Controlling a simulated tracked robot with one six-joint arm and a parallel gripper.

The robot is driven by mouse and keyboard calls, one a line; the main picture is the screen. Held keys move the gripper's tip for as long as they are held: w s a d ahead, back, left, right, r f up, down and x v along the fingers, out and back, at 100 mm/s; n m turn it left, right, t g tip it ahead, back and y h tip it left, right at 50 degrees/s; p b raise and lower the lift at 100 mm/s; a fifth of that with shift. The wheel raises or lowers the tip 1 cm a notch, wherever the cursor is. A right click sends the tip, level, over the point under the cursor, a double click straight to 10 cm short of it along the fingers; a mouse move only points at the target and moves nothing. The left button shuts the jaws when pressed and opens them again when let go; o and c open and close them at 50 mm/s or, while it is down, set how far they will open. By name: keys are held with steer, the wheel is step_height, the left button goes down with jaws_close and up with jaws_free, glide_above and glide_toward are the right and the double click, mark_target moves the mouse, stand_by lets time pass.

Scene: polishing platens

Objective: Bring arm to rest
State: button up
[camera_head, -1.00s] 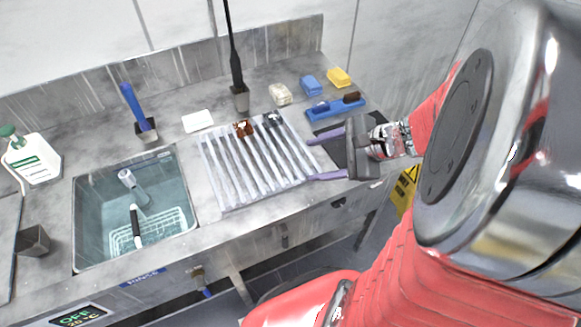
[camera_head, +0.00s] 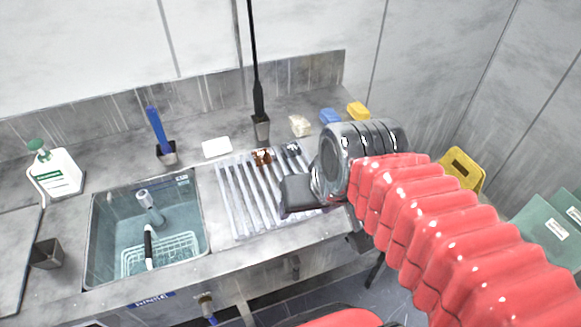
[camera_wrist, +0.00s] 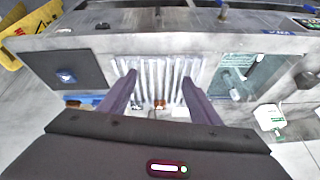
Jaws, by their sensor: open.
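My arm with its red ribbed sleeve reaches in from the lower right in the head view. My gripper's dark body shows there over the right part of the ribbed draining rack (camera_head: 240,215), its fingers hidden. In the wrist view my gripper (camera_wrist: 158,85) has its two purple fingers wide apart with nothing between them. The rack (camera_wrist: 150,66) lies beyond and between the fingers. A brown piece (camera_head: 262,157) and a dark piece (camera_head: 291,150) lie at the rack's back edge.
Left of the rack is a water-filled sink (camera_head: 112,262) with a wire basket. A black pole (camera_head: 258,90), a blue-handled tool (camera_head: 157,130), a soap bottle (camera_head: 55,172), and blue (camera_head: 329,116) and yellow (camera_head: 357,110) blocks stand behind. A yellow floor sign (camera_head: 461,170) is at right.

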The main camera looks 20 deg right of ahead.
steer(key=shift+s+a+r+n+t, duration=0.1)
steer(key=shift+r+n+t, duration=0.2)
steer(key=shift+r+n, duration=0.45)
